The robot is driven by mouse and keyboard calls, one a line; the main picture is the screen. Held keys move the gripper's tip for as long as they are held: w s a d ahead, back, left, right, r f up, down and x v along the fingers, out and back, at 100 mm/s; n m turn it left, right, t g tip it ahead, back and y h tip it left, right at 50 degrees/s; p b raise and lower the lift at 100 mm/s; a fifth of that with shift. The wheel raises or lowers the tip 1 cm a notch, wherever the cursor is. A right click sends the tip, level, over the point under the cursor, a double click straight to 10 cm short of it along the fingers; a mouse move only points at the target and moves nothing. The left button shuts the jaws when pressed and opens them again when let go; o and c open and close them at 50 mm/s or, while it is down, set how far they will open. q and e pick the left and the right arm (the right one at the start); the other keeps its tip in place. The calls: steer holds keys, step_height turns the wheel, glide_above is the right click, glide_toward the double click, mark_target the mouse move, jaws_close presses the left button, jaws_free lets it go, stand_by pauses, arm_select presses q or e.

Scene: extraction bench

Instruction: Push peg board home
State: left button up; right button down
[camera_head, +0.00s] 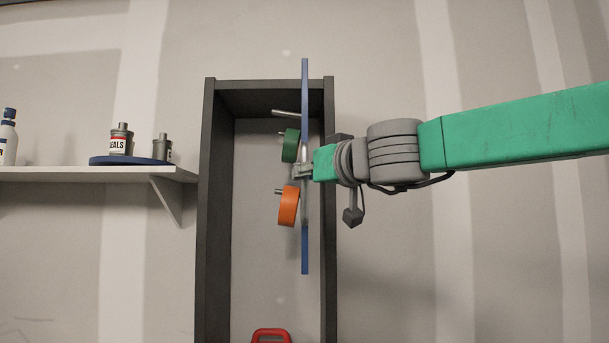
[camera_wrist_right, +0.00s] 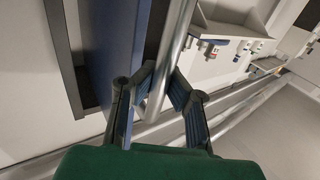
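The blue peg board (camera_head: 305,92) is seen nearly edge-on, upright, in front of the right part of a tall dark grey cabinet (camera_head: 212,200). Its top reaches above the cabinet's top edge. A green roll (camera_head: 290,146) and an orange roll (camera_head: 288,206) hang on pegs on its left face. My right gripper (camera_head: 302,172) is at the board's near edge, about mid-height. In the right wrist view my gripper's fingertips (camera_wrist_right: 161,78) close in on both sides of a metal bar handle (camera_wrist_right: 177,35), with the blue board (camera_wrist_right: 105,50) beside it. My left gripper is out of view.
A white shelf (camera_head: 90,174) left of the cabinet holds grey cans (camera_head: 121,140), a blue disc (camera_head: 110,160) and a white bottle (camera_head: 8,140). A red object (camera_head: 271,335) shows at the cabinet's bottom. The wall right of the cabinet is bare apart from my arm.

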steer(key=shift+w+r, duration=0.1)
steer(key=shift+w, duration=0.2)
steer(key=w+p, duration=0.2)
steer(key=w, duration=0.1)
steer(key=shift+w, duration=0.35)
steer(key=c, duration=1.5)
jaws_free()
steer(key=shift+w, duration=0.1)
steer(key=shift+c, duration=0.2)
